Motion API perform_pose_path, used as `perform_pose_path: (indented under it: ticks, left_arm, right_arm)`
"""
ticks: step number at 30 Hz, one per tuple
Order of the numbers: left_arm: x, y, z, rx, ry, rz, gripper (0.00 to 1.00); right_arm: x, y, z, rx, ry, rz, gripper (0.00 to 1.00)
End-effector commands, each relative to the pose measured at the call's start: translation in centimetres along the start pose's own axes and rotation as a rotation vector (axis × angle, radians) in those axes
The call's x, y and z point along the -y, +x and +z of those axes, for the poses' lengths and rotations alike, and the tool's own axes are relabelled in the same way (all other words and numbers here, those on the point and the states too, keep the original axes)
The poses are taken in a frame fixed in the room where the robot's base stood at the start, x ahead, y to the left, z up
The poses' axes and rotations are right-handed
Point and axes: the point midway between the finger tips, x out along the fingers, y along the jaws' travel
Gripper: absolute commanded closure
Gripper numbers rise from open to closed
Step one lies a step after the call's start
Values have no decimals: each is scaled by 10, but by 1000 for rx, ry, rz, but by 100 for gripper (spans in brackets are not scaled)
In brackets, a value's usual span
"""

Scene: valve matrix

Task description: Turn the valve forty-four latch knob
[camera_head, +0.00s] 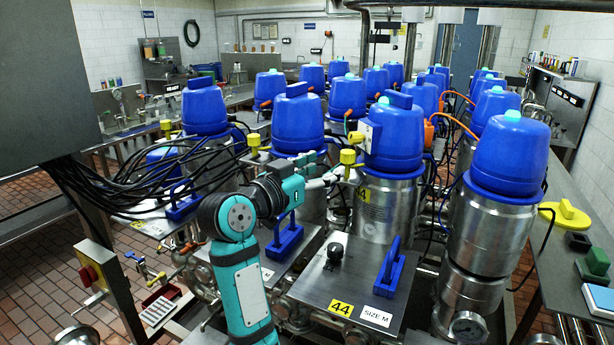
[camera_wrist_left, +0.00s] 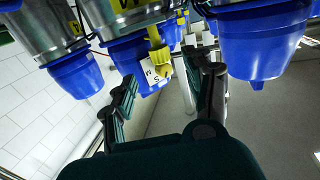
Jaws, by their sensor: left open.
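Valve forty-four is a steel cylinder (camera_head: 385,210) with a blue cap (camera_head: 395,140) and a yellow 44 label. A yellow knob (camera_head: 348,157) sticks out from its left side, beside a pale card. The black knob (camera_head: 335,252) stands on the steel plate marked 44, in front of the valve. I cannot tell for sure which one is the latch knob. My left gripper (camera_head: 328,172) is open just left of the yellow knob. In the left wrist view, a yellow knob (camera_wrist_left: 157,52) with a lettered card shows beyond the open, empty fingers (camera_wrist_left: 165,95).
A blue handle (camera_head: 390,268) stands on the 44 plate. Another blue-capped valve (camera_head: 508,155) is close on the right, and several more stand behind. Black cables (camera_head: 130,170) hang at the left. A steel bench (camera_head: 590,240) is at the right.

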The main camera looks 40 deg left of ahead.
Motion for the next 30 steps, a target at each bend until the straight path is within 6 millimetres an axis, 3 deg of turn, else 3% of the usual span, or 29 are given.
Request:
perform_pose_path:
  ticks: [3, 9, 30]
  left_arm:
    - [0, -23, 0, 1, 5, -3, 47]
    - [0, -44, 0, 0, 2, -1, 47]
    - [0, -48, 0, 0, 0, 0, 47]
  right_arm:
    - [0, 0, 0, 0, 0, 0, 60]
    - [0, 0, 0, 0, 0, -1, 60]
    - [1, 0, -1, -1, 1, -1, 60]
